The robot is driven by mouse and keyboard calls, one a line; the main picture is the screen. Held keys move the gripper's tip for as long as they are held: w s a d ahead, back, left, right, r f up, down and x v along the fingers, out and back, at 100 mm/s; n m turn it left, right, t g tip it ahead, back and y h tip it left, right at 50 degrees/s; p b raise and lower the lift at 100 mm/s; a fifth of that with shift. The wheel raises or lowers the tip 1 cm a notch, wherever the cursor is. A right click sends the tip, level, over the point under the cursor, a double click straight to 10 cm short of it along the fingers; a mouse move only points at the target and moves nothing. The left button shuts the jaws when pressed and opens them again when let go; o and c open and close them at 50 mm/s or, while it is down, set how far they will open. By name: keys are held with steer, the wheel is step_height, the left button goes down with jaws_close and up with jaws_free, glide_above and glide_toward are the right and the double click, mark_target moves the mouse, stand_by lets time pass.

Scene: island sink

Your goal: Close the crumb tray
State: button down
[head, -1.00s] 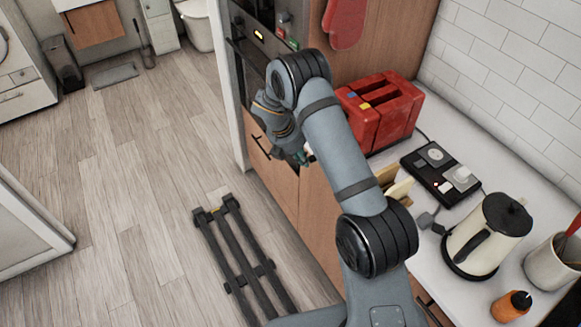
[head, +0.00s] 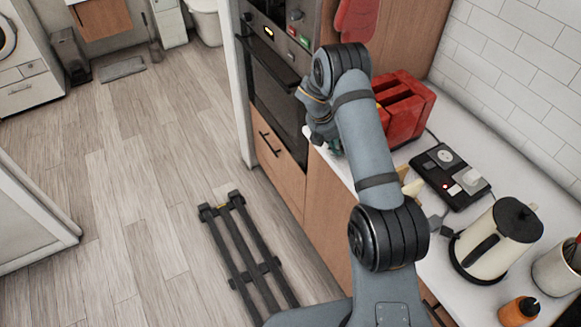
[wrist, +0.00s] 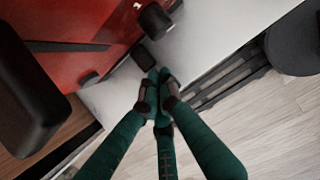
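The red toaster (head: 408,100) stands on the counter, partly hidden behind my arm in the head view. In the wrist view its red body (wrist: 70,35) fills the upper left. A small dark piece (wrist: 143,56) sits low at its edge, just beyond my fingertips; I cannot tell whether it is the crumb tray's handle. The tips are over the counter edge, close to the dark piece; contact is unclear. In the head view the gripper is mostly hidden behind my arm.
A black device with a lit red light (head: 450,178), a cream kettle (head: 497,238), an orange bottle (head: 518,310) and a white container (head: 560,265) stand on the counter. An oven (head: 275,85) is built in beyond. The floor at left is open.

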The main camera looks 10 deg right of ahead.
steer(key=a, duration=0.2)
steer(key=s+a+b, duration=0.1)
steer(key=a, duration=0.1)
steer(key=shift+s+r, duration=0.15)
steer(key=b+v, duration=0.1)
steer(key=v, duration=0.8)
steer(key=shift+r, duration=0.35)
steer(key=shift+f, duration=0.15)
steer(key=p+x, duration=0.1)
steer(key=x, duration=0.7)
steer(key=shift+d+f, duration=0.2)
steer(key=shift+f, duration=0.05)
steer(key=d, duration=0.1)
steer(key=w+d, duration=0.1)
steer(key=d+f+p, duration=0.1)
steer(key=d, duration=0.1)
steer(key=shift+w, duration=0.2)
steer(key=shift+s+a+f, duration=0.1)
steer(key=shift+a, duration=0.3)
steer(key=shift+s+a, duration=0.25)
steer(key=shift+a, duration=0.05)
steer(key=shift+w+d, duration=0.1)
